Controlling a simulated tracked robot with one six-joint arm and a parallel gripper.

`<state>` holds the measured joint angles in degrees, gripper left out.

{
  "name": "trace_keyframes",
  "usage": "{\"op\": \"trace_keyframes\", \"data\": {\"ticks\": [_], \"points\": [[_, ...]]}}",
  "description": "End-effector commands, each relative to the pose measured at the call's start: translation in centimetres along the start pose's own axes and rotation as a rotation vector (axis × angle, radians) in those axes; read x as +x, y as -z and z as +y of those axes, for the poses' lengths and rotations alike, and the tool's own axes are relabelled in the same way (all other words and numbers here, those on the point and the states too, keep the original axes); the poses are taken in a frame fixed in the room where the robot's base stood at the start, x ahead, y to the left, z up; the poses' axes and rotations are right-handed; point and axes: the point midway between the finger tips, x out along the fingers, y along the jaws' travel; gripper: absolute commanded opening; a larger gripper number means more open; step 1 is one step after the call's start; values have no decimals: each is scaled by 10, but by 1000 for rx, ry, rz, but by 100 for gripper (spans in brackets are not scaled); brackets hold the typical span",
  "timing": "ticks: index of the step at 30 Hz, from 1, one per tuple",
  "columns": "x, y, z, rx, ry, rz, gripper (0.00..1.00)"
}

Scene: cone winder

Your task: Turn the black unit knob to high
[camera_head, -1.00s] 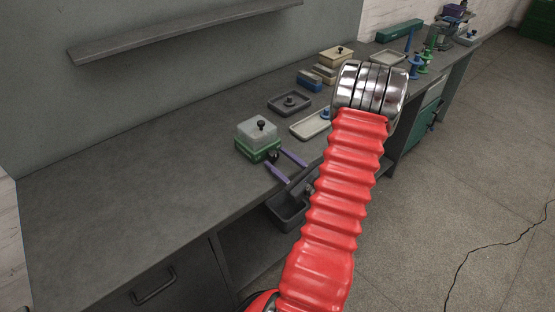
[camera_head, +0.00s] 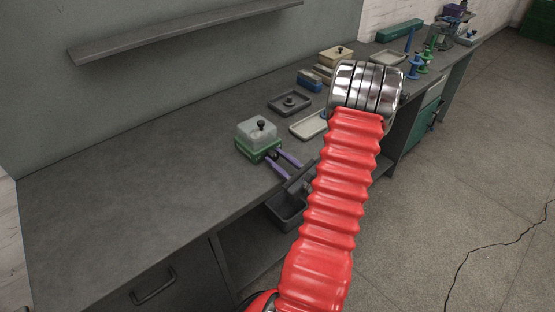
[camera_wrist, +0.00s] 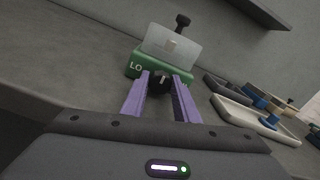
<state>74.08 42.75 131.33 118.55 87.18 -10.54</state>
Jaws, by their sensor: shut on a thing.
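A green unit (camera_head: 258,152) with a pale grey block and a black top knob stands at the bench's front edge. It shows in the wrist view (camera_wrist: 150,65) with the letters "LO" at the left of its front face. A black knob (camera_wrist: 157,86) with a pale pointer mark sits on that front face. The pointer leans slightly right of upright. My gripper (camera_wrist: 162,77) has its two purple fingers shut on this knob, one on each side. In the head view my gripper (camera_head: 272,155) reaches the unit's front from the right. Any "high" marking is hidden behind the right finger or unreadable.
A dark tray (camera_head: 290,103) with a round knob-like piece and a pale tray (camera_head: 305,127) lie to the right. Blue and tan boxes (camera_head: 310,80) stand behind them. A shelf (camera_head: 180,32) is on the wall. The bench left of the unit is clear.

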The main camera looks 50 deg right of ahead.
Motion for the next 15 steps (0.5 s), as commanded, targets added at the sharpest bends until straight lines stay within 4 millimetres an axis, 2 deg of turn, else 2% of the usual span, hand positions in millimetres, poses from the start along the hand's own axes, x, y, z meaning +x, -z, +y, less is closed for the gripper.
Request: {"op": "trace_keyframes", "data": {"ticks": [15], "points": [[0, 0, 1, 89, -3, 0, 5]]}}
